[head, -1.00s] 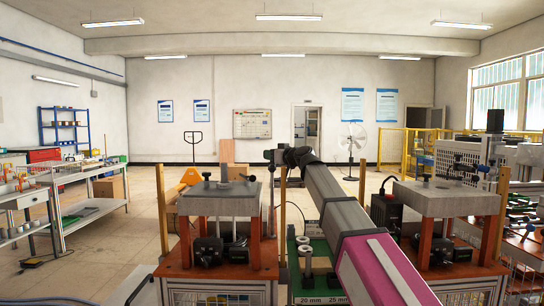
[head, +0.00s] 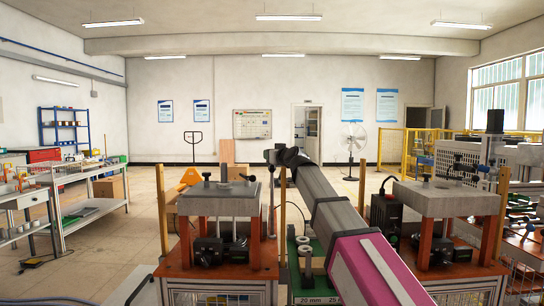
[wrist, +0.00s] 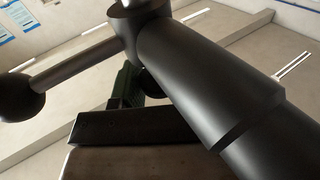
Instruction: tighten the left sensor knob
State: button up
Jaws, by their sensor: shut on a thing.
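In the wrist view a dark knob (wrist: 205,80) fills the right side: a thick cylinder with a collar and a thin cross bar ending in a black ball. I take it for the left sensor knob. A dark block (wrist: 130,125) below it looks like part of my gripper. In the head view my gripper (head: 271,157) is at the far end of my arm, by the right rear corner of the left stand (head: 219,200). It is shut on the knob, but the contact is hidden. Small black knobs show on top of that stand.
A second, similar stand (head: 450,198) is on the right, with a black box (head: 384,215) beside it. A green base (head: 309,260) with metal rings lies between the stands, under my arm. Shelves and benches line the left wall. Open floor lies behind on the left.

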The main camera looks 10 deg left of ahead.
jog(key=o, duration=0.9)
jog(key=shift+s+d, duration=0.1)
jog(key=v, duration=1)
jog(key=shift+s+d, duration=0.2)
jog(key=shift+s, duration=0.05)
